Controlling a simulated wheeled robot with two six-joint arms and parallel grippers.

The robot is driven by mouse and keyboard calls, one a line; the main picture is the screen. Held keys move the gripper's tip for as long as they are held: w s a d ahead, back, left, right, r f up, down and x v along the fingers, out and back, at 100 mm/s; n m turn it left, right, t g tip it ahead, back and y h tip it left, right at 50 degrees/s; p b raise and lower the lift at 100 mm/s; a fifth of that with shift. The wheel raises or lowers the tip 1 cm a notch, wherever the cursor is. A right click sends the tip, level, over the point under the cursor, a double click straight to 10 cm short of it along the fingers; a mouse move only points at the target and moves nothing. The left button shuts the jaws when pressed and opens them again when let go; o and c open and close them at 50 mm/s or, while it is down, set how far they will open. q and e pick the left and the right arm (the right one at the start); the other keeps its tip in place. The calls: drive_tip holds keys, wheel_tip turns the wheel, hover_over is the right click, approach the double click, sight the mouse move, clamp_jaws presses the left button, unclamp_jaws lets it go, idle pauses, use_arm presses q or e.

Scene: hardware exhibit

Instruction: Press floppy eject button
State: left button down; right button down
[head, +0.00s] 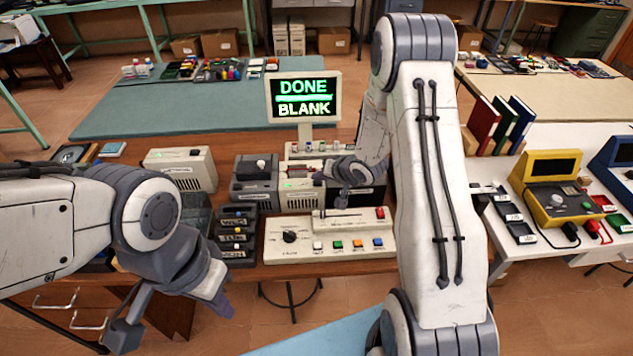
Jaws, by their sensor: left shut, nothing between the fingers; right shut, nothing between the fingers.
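My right gripper (342,201) is shut and empty, pointing down just behind the cream control panel (284,252) and in front of the grey drive-like units (298,197). The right wrist and forearm cover part of these units. I cannot make out which small part is the floppy eject button; it is too small or hidden. My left gripper (222,303) is shut and empty, low in front of the wooden table's front edge, apart from the devices.
The control panel carries a black knob, several coloured buttons and a red button. A stack of labelled dark trays (236,238) stands to its left. A cream box (181,168) stands further left. A yellow device (556,187) and upright books (483,125) are at right.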

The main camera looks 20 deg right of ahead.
drive_tip(key=shift+f, duration=0.3)
drive_tip(key=shift+r, duration=0.1)
idle(0.3)
drive_tip(key=shift+r+p, duration=0.75)
drive_tip(key=shift+p, duration=0.1)
drive_tip(key=shift+r, duration=0.1)
wheel_tip(320, 180, up, 5)
drive_tip(key=p, duration=0.5)
drive_tip(key=shift+a, duration=0.1)
idle(0.3)
